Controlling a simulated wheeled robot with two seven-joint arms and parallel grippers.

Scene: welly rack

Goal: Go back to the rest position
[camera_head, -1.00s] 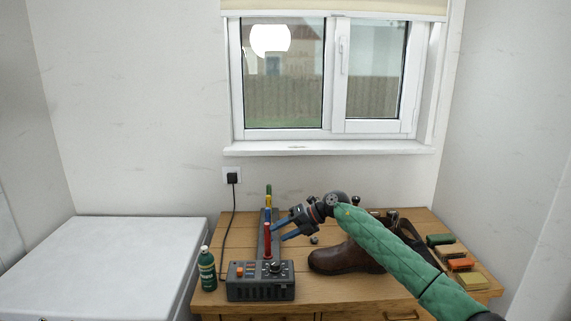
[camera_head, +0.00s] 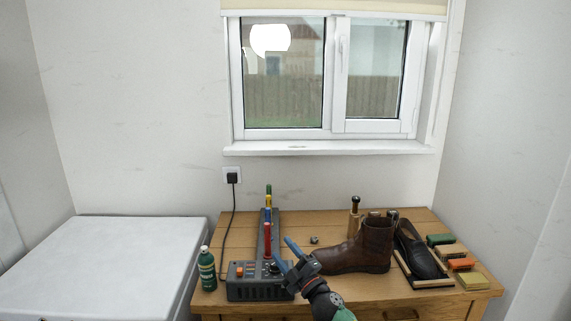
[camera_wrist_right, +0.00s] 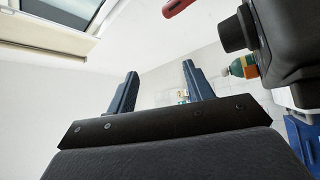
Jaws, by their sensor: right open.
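My right gripper (camera_head: 287,252) is at the front of the wooden table in the head view, with its two blue fingers apart and pointing up and left. Nothing is between them. It is in front of the right end of the grey control box (camera_head: 258,289) and partly covers it. In the right wrist view its blue fingers (camera_wrist_right: 158,95) stand apart and empty, with white wall and ceiling beyond. My left gripper is in neither view.
A rack with coloured pegs (camera_head: 268,228) stands behind the box. A green bottle (camera_head: 207,268) is at left. A brown boot (camera_head: 362,250), a black shoe (camera_head: 418,252) and several coloured blocks (camera_head: 460,264) are at right. A white chest (camera_head: 95,262) adjoins the table (camera_head: 310,222).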

